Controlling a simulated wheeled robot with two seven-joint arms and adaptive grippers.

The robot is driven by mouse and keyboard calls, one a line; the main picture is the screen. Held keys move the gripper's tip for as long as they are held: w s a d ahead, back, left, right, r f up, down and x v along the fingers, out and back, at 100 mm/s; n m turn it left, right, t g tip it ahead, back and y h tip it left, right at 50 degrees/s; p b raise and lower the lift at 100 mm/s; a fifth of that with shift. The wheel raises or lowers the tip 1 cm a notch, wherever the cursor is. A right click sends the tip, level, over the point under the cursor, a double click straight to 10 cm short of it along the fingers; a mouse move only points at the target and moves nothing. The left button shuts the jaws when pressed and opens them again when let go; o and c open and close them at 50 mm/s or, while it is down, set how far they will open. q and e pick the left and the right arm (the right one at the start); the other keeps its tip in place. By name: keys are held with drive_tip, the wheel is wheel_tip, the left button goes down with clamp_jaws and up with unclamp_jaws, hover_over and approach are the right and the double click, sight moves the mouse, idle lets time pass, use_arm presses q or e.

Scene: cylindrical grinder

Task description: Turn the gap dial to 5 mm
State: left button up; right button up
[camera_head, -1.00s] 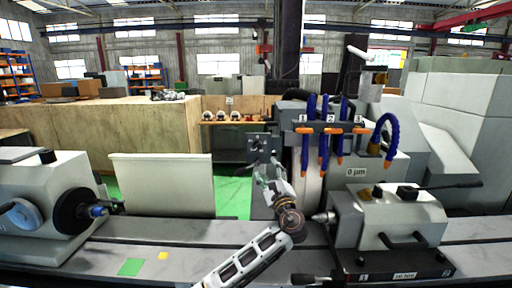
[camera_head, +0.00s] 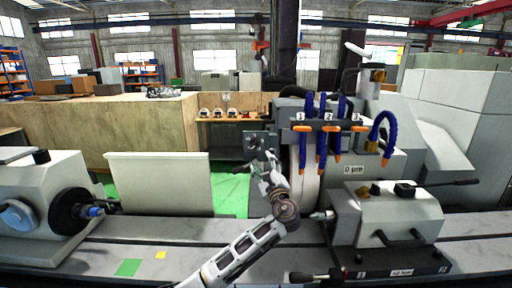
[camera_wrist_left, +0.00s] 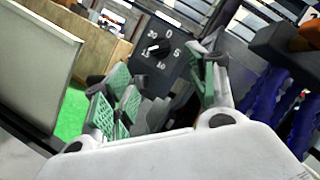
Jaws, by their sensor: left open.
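The gap dial (camera_head: 259,144) is on a dark panel left of the grinding wheel in the head view. In the left wrist view the dial (camera_wrist_left: 160,48) shows a black knob ringed by white numbers 0, 5, 10, 15 and 20. A pale mark shows on the knob's left side near 15, but I cannot read the setting surely. My left gripper (camera_head: 267,183) is just below and in front of the dial. In the wrist view my left gripper (camera_wrist_left: 165,82) is open, its green-padded fingers spread apart, with the knob beyond the gap, seemingly untouched. My right gripper is out of view.
Blue coolant hoses (camera_head: 323,130) with orange nozzles hang right of the dial, beside the grinding wheel (camera_head: 305,178). The tailstock (camera_head: 388,218) stands at right and the workhead (camera_head: 45,195) at left. A pale panel (camera_head: 160,184) stands left of my gripper.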

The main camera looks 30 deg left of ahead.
sight(255, 144)
use_arm(q)
drive_tip(key=p+x, duration=0.3)
drive_tip(key=x, duration=0.8)
drive_tip(key=shift+a, duration=0.15)
drive_tip(key=shift+w, duration=0.15)
drive_tip(key=shift+c, duration=0.2)
drive_tip(key=c, duration=1)
